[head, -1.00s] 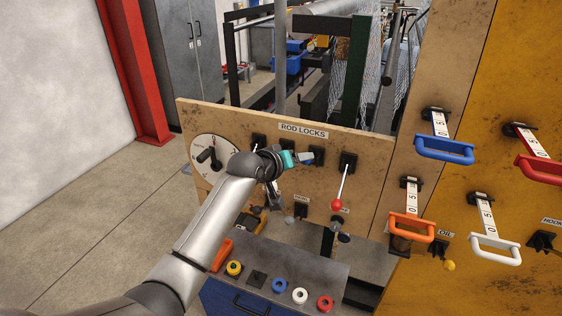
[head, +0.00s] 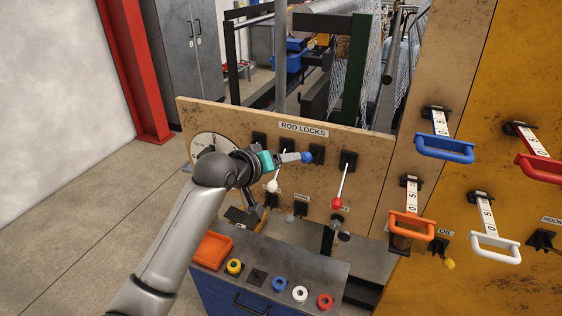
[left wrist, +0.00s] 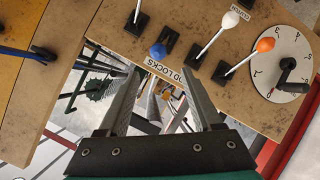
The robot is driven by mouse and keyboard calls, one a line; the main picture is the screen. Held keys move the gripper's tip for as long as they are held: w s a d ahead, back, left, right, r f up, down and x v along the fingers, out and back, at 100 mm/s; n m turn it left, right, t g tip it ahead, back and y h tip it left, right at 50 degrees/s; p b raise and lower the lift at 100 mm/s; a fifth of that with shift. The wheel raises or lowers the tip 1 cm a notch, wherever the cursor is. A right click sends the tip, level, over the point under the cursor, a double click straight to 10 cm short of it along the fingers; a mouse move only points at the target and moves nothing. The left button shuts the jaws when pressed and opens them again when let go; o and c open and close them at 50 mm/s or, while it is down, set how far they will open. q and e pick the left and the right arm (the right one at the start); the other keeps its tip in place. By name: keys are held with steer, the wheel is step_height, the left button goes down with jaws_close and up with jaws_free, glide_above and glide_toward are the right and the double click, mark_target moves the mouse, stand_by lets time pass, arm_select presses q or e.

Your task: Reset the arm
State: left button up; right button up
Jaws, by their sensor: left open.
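My left gripper (head: 297,157) is in front of the rod locks panel (head: 368,151), with its fingers pointing right. In the left wrist view the left gripper (left wrist: 160,75) is open with nothing between its fingers. The blue knob (head: 307,157) shows just beyond the fingertips in the head view; in the left wrist view it (left wrist: 157,50) lies apart, beyond the fingers. White-knobbed (head: 273,186) and red-knobbed (head: 337,203) levers hang on the panel. An orange knob (left wrist: 265,44) shows in the left wrist view. My right gripper is not in view.
A dial (head: 205,143) is partly hidden behind my left arm. Below are an orange tray (head: 213,249) and a bench with yellow, blue, white and red buttons. Blue (head: 445,148), orange (head: 412,226), red and white handles stick out at the right. Floor at the left is free.

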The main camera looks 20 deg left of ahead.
arm_select(q)
steer(key=shift+f, duration=0.15)
steer(key=s+a+f+m+g+y+b, duration=0.15)
steer(key=s+f+b, duration=0.25)
steer(key=f, duration=1.4)
steer(key=s+a+f+g+y+b, duration=0.1)
steer(key=s+f+g+b, duration=0.25)
steer(key=f, duration=1.35)
steer(key=s+d+f+m+g+b, duration=0.1)
steer(key=s+f+b, duration=0.2)
steer(key=s+f, duration=0.6)
steer(key=s+f+m+g+b, duration=0.1)
steer(key=s+f+b, duration=0.2)
steer(key=s+f, duration=0.65)
steer(key=s+d+f+m+g+b, duration=0.1)
steer(key=s+f+m+g+b, duration=0.1)
steer(key=s+f, duration=0.7)
steer(key=s+d+f+m+g+b, duration=0.1)
steer(key=s+f+b, duration=0.3)
steer(key=s+f, duration=0.5)
steer(key=s+m+g, duration=0.1)
steer(key=s, duration=0.6)
steer(key=shift+d+f, duration=0.2)
steer(key=shift+d, duration=0.05)
